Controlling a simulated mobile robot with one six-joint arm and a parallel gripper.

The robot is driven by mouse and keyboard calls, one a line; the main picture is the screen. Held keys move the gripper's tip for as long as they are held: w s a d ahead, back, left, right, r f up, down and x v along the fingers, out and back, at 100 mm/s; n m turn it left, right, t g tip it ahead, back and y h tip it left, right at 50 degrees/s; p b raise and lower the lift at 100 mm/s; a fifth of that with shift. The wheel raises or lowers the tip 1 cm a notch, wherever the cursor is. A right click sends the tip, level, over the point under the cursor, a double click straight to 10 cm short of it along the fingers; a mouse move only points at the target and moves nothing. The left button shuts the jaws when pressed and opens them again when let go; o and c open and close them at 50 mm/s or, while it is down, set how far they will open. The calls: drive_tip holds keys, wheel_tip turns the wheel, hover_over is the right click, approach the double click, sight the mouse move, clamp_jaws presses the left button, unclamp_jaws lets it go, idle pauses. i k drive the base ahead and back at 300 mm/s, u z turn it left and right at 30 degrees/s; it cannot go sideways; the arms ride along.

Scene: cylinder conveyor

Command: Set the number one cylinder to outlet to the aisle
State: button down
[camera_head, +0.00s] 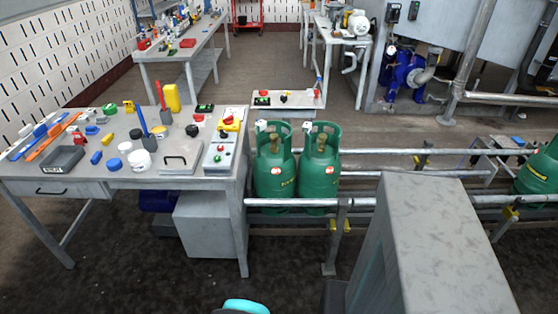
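Two green gas cylinders stand upright side by side at the left end of the conveyor, the left cylinder (275,165) against the workbench and the right cylinder (319,168) beside it. Each has a small white tag at its collar and a red-and-white round label. A third green cylinder (540,171) is cut off at the right edge. I cannot read a number on any of them. A control box (219,156) with red and green buttons lies on the workbench beside the left cylinder. My gripper is not in view; a teal and white rounded part, perhaps of my arm, shows at the bottom.
The workbench (95,182) at left holds many loose tools and parts. Conveyor rails (405,151) run rightward from the cylinders. A small stand (290,99) with buttons is behind them. Pumps and pipes stand at the back right. The dark floor in front of the bench is clear.

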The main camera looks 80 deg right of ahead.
sight(274, 166)
drive_tip(key=u, duration=0.2)
drive_tip(key=k, duration=1.95)
drive_tip(key=z, duration=0.65)
drive_tip(key=i, duration=0.8)
drive_tip(key=u, duration=0.1)
